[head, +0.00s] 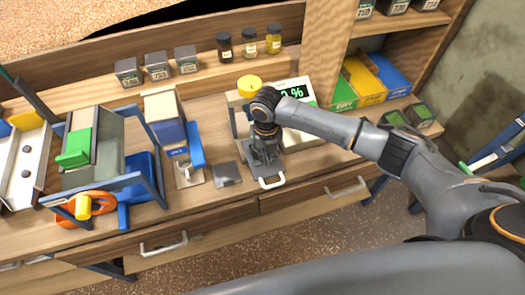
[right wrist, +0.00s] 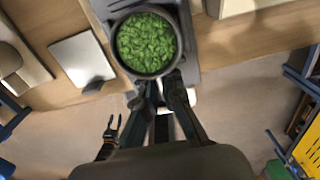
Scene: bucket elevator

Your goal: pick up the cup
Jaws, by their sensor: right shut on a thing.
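The cup (right wrist: 147,45) is dark and round and is full of green leafy bits in the right wrist view. My right gripper (right wrist: 162,84) is shut on the near side of its wall. In the head view my right gripper (head: 264,155) points down at the front of the workbench, by the scale (head: 297,112). There the cup is hidden or too hard to tell from the gripper. The cup is over a dark grey surface; I cannot tell whether it touches it.
A small grey plate (head: 227,174) lies left of the gripper. A blue and white box (head: 165,118) and a bucket elevator with an orange wheel (head: 84,207) stand further left. Jars (head: 249,43) line the back shelf. A drawer handle (head: 346,188) sticks out in front.

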